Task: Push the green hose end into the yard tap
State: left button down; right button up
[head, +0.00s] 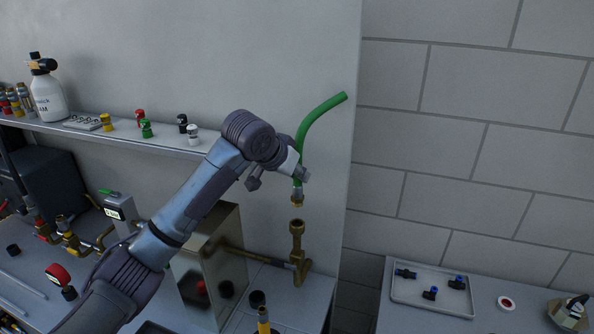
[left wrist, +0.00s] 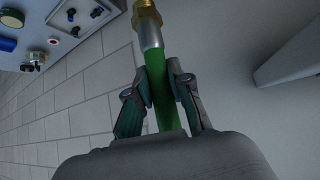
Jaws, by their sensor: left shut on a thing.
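The green hose (head: 308,125) curves up and to the right from my left gripper (head: 299,174). My left gripper is shut on the hose just above its metal end. The hose end, a silver sleeve with a brass tip (head: 298,201), points down. In the left wrist view the hose (left wrist: 161,90) runs between both fingers, with the brass fitting (left wrist: 146,18) at the top edge. The brass yard tap (head: 297,240) stands upright below the hose end, with a small visible gap between them. My right gripper is not in view.
A metal box (head: 212,265) stands left of the tap, with a brass pipe running to it. A shelf (head: 165,138) with small coloured caps and a spray bottle (head: 46,92) is behind my arm. A tray (head: 430,302) with black fittings lies at right.

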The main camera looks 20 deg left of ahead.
aim_at(294, 188)
pick_arm(q)
notch_tip(294, 188, down, 3)
jog(key=shift+s+a+r+b, duration=0.1)
jog(key=shift+r+b, duration=0.05)
jog(key=shift+b, duration=0.3)
jog(key=shift+f+b, duration=0.3)
jog(key=shift+f, duration=0.65)
jog(key=shift+r+p, duration=0.1)
jog(key=shift+p, duration=0.3)
